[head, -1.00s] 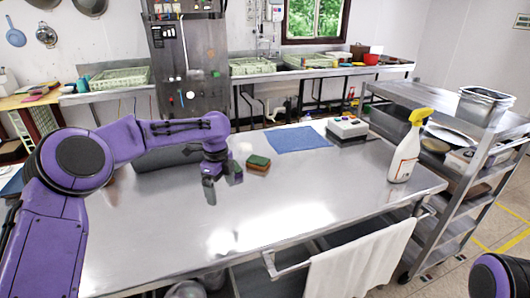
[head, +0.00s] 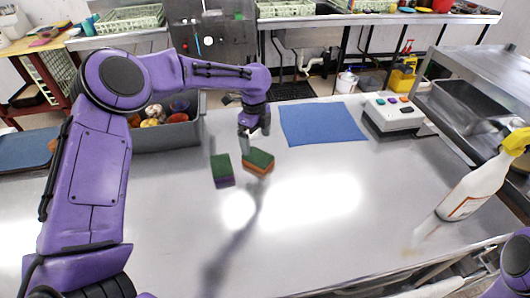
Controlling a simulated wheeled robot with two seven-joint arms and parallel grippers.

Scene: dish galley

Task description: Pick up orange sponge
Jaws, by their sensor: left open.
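The orange sponge (head: 257,168) lies on the steel table. It has a green top and orange sides. Another sponge (head: 223,182), green on top with purple sides, lies just left of it with a small gap. My left gripper (head: 254,139) is open, pointing down just behind and above the orange sponge. Its fingers are small in the picture, and I cannot tell how high they are above the table. My right gripper is out of view; only a purple part of my right arm shows at the lower right edge.
A grey bin (head: 170,136) with several items stands behind my left arm. A blue cloth (head: 322,123) and a grey box with buttons (head: 393,115) lie at the back. A spray bottle (head: 474,190) stands at the right. The front middle of the steel table (head: 330,235) is clear.

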